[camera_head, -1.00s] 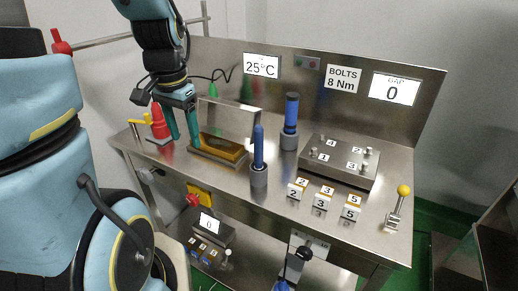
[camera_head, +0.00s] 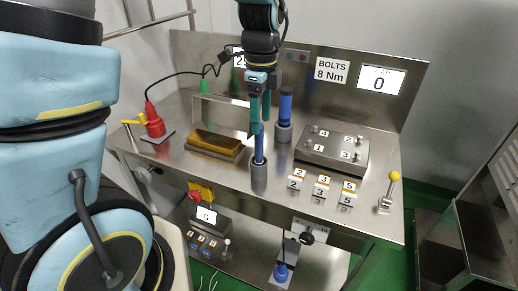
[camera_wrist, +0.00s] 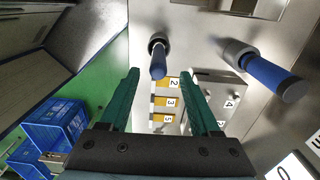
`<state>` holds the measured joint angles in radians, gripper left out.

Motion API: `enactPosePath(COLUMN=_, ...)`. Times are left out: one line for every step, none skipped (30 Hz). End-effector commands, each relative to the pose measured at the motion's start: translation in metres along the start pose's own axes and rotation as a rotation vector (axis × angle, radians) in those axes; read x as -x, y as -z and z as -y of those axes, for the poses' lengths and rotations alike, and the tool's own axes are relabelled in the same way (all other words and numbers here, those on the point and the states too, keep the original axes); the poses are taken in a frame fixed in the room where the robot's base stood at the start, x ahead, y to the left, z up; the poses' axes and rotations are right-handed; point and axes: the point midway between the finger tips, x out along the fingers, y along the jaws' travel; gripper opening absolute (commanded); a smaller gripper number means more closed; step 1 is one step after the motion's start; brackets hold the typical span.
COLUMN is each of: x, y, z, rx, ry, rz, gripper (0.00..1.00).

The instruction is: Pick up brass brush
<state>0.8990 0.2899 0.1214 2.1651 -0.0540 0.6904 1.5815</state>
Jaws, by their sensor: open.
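Two blue-handled tools stand upright in grey cups on the steel bench; their heads are hidden, so I cannot tell which is the brass brush. The nearer, slimmer handle (camera_head: 259,146) is below my gripper (camera_head: 260,125); the thicker handle (camera_head: 285,104) stands behind it to the right. My gripper is open, pointing down, its green fingers on either side of the slim handle's top. In the wrist view, the slim handle (camera_wrist: 158,64) lies between the fingertips (camera_wrist: 160,73), with no clear contact. The thicker handle (camera_wrist: 272,78) is outside the fingers at right.
A brown-topped block (camera_head: 214,142) is left of the slim handle. A red cone-shaped tool (camera_head: 154,121) stands farther left. Numbered blocks (camera_head: 321,187), a bolt plate (camera_head: 332,149) and a yellow-knobbed lever (camera_head: 390,189) are to the right. Displays line the back panel.

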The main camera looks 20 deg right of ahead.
Motion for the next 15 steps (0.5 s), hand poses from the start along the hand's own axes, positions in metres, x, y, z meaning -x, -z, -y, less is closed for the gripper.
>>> enactPosePath(x=-0.002, y=0.000, z=0.000, rx=0.001, ry=0.000, rz=0.000, gripper=0.64)
enactPosePath(x=-0.004, y=0.000, z=-0.001, rx=0.001, ry=-0.001, rz=0.000, gripper=0.64)
enactPosePath(x=-0.007, y=-0.001, z=-0.001, rx=0.001, ry=-0.003, rz=0.000, gripper=0.64)
enactPosePath(x=-0.011, y=-0.001, z=-0.002, rx=0.001, ry=-0.003, rz=0.000, gripper=0.64)
enactPosePath(x=-0.015, y=-0.002, z=-0.003, rx=0.001, ry=-0.005, rz=0.001, gripper=0.64)
enactPosePath(x=-0.020, y=-0.002, z=-0.003, rx=0.000, ry=-0.006, rz=0.001, gripper=0.64)
enactPosePath(x=-0.025, y=-0.003, z=-0.004, rx=0.001, ry=-0.006, rz=0.001, gripper=0.64)
enactPosePath(x=-0.029, y=-0.003, z=-0.004, rx=0.002, ry=-0.005, rz=0.001, gripper=0.64)
enactPosePath(x=-0.035, y=-0.004, z=-0.004, rx=0.001, ry=-0.004, rz=0.001, gripper=0.64)
enactPosePath(x=-0.039, y=-0.004, z=-0.004, rx=0.001, ry=-0.004, rz=0.001, gripper=0.64)
enactPosePath(x=-0.043, y=-0.004, z=-0.004, rx=0.002, ry=-0.004, rz=0.000, gripper=0.64)
enactPosePath(x=-0.047, y=-0.004, z=-0.004, rx=0.002, ry=-0.003, rz=0.000, gripper=0.64)
enactPosePath(x=-0.049, y=-0.004, z=-0.004, rx=0.002, ry=-0.002, rz=0.000, gripper=0.64)
enactPosePath(x=-0.051, y=-0.004, z=-0.004, rx=0.001, ry=-0.001, rz=0.001, gripper=0.64)
enactPosePath(x=-0.052, y=-0.004, z=-0.003, rx=0.001, ry=0.000, rz=0.001, gripper=0.64)
